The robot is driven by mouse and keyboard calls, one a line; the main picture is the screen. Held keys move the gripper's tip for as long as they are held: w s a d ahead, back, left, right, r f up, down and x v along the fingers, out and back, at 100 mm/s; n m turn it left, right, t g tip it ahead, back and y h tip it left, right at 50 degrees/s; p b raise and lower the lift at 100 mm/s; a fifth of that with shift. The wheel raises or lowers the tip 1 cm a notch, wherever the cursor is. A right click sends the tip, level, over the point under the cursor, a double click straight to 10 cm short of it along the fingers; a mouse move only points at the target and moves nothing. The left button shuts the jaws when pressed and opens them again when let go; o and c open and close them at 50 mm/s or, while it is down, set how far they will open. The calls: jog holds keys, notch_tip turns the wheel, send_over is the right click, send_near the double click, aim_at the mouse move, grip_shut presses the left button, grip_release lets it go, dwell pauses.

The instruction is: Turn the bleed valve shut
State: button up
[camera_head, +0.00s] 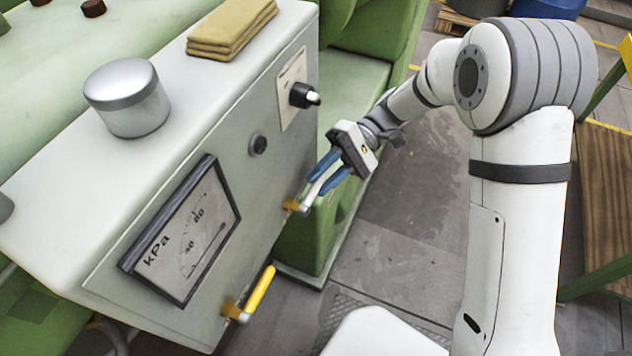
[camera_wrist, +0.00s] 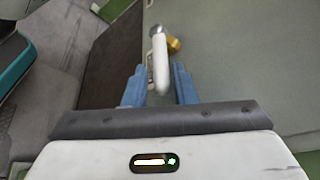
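A valve with a white lever (camera_head: 312,193) and a brass body sits on the front panel's lower right edge. In the wrist view the lever (camera_wrist: 161,65) points toward my gripper. My gripper (camera_head: 321,180) has its two blue fingers apart, one on each side of the white lever, with gaps visible in the wrist view (camera_wrist: 158,82). A second valve, with a yellow lever (camera_head: 261,289) and brass body, is lower on the panel, away from my gripper. No label tells which one is the bleed valve.
The panel carries a kPa gauge (camera_head: 184,232), a round button (camera_head: 258,144) and a black knob (camera_head: 301,95). A metal canister (camera_head: 128,97) and folded yellow cloths (camera_head: 231,29) rest on top. Green machine parts (camera_head: 311,235) stand close behind my gripper.

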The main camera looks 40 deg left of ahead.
jog(key=v, duration=0.5)
jog(key=shift+w+d+b, duration=0.1)
jog(key=shift+w+b, duration=0.2)
jog(key=shift+w, duration=0.1)
jog(key=d+r+m+t+h, duration=0.1)
jog(key=d+t, duration=0.5)
jog(key=d, duration=0.6)
jog(key=s+d+r+m+t, duration=0.1)
jog(key=d+m+t, duration=0.4)
jog(key=d, duration=0.8)
jog(key=s+d+r+m+t+h, duration=0.1)
jog(key=d+r+m+t, duration=0.2)
jog(key=d, duration=0.9)
jog(key=t, duration=0.3)
jog(key=shift+d+r+m+t+h, duration=0.2)
jog(key=shift+r+m+t+h, duration=0.1)
jog(key=shift+t, duration=0.1)
